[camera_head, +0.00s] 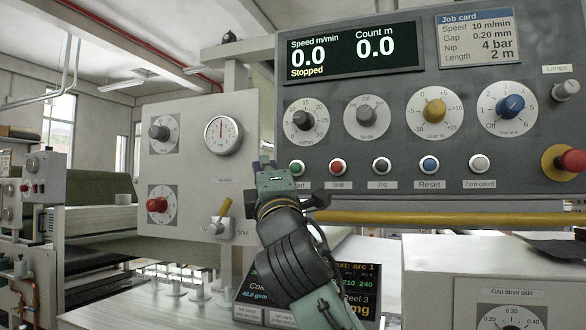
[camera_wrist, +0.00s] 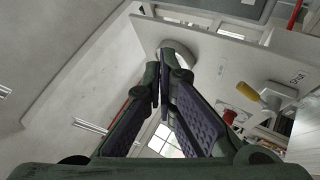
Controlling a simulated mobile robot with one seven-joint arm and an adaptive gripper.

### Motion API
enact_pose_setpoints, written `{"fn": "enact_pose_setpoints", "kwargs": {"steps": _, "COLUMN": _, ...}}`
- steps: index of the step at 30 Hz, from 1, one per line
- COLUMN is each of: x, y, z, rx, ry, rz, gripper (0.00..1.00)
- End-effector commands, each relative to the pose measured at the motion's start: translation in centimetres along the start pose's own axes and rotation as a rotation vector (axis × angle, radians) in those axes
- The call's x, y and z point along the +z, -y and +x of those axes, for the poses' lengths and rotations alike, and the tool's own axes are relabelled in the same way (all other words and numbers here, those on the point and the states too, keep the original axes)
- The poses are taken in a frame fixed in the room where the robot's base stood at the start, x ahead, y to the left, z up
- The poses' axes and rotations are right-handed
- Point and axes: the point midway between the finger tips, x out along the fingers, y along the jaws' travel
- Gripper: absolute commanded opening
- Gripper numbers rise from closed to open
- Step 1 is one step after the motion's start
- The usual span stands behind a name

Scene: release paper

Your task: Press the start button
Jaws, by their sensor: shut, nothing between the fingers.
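The start button (camera_head: 297,168) is a small green round button at the left end of the button row on the dark control panel (camera_head: 345,190). A partly covered label sits under it. My gripper (camera_head: 267,163) is shut and empty. In the head view its tips appear just left of the start button; whether they touch the panel cannot be told. In the wrist view my gripper (camera_wrist: 160,72) shows its fingers together, with a pale round gauge edge beyond them. The start button cannot be made out in the wrist view.
Right of the start button sit the red stop button (camera_head: 337,167), the jog button (camera_head: 381,166), the reset button (camera_head: 429,165) and the zero count button (camera_head: 478,164). A red emergency knob (camera_head: 571,161) sticks out at far right. The display (camera_head: 352,51) reads "Stopped". A yellow bar (camera_head: 450,218) runs below.

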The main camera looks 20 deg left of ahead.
Motion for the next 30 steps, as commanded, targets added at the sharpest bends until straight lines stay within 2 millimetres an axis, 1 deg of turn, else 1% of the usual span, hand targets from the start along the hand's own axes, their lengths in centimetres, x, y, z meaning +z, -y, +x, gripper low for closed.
{"fn": "enact_pose_setpoints", "kwargs": {"steps": 3, "x": 0.3, "y": 0.0, "z": 0.1, "rx": -0.005, "ry": 0.007, "rz": -0.010, "gripper": 0.00}}
{"fn": "enact_pose_setpoints", "kwargs": {"steps": 12, "x": 0.3, "y": 0.1, "z": 0.1, "rx": -0.005, "ry": 0.007, "rz": -0.009, "gripper": 0.00}}
{"fn": "enact_pose_setpoints", "kwargs": {"steps": 16, "x": 0.6, "y": 0.3, "z": 0.5, "rx": -0.007, "ry": 0.008, "rz": -0.008, "gripper": 0.00}}
{"fn": "enact_pose_setpoints", "kwargs": {"steps": 20, "x": 1.4, "y": 1.0, "z": 1.5, "rx": -0.008, "ry": 0.008, "rz": -0.008, "gripper": 0.00}}
{"fn": "enact_pose_setpoints", "kwargs": {"steps": 30, "x": 3.8, "y": 3.2, "z": 4.9, "rx": -0.008, "ry": 0.007, "rz": -0.008, "gripper": 0.00}}
